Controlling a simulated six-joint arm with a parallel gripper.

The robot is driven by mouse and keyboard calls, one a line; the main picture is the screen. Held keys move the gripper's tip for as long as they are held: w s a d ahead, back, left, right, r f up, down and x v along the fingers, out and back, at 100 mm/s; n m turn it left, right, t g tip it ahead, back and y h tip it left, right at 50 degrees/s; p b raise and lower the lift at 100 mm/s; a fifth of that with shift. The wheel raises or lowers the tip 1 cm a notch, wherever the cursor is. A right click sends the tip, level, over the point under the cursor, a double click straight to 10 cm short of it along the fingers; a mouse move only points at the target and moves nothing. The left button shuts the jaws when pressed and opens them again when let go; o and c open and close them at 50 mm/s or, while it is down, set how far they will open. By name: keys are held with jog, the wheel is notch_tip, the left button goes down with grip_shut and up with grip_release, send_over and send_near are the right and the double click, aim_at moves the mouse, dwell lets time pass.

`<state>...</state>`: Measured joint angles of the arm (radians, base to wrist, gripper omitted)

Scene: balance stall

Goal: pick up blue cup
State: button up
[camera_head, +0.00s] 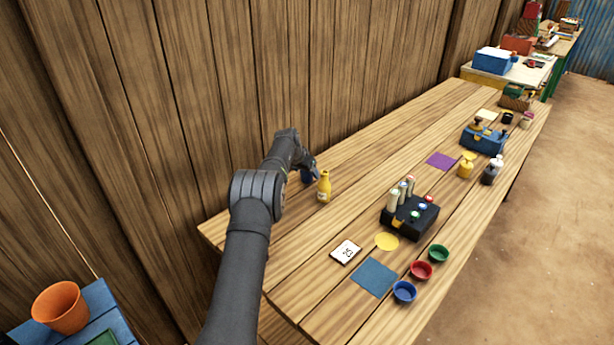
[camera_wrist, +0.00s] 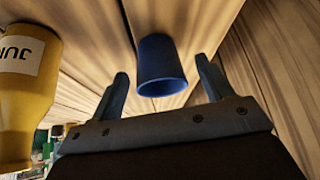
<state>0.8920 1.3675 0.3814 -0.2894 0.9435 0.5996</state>
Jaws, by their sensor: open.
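The blue cup (camera_wrist: 160,62) shows in the wrist view, with its round rim toward the camera. It lies between and beyond the two fingers of my gripper (camera_wrist: 162,72), which are spread apart with a gap on each side of it. I cannot tell whether the fingertips reach past its rim. In the head view, my gripper (camera_head: 313,175) is low over the far left part of the table, and only a small blue patch of the cup (camera_head: 306,177) shows, mostly hidden by my arm.
A yellow bottle (camera_head: 324,187) stands close on the right of my gripper; it fills the left of the wrist view (camera_wrist: 28,95). A black box with bottles (camera_head: 410,217) and small blue (camera_head: 404,292), red (camera_head: 421,270) and green bowls (camera_head: 438,253) stand farther right. A wooden wall is behind.

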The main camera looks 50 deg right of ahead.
jog(key=shift+x, duration=1.25)
jog(key=c, duration=1)
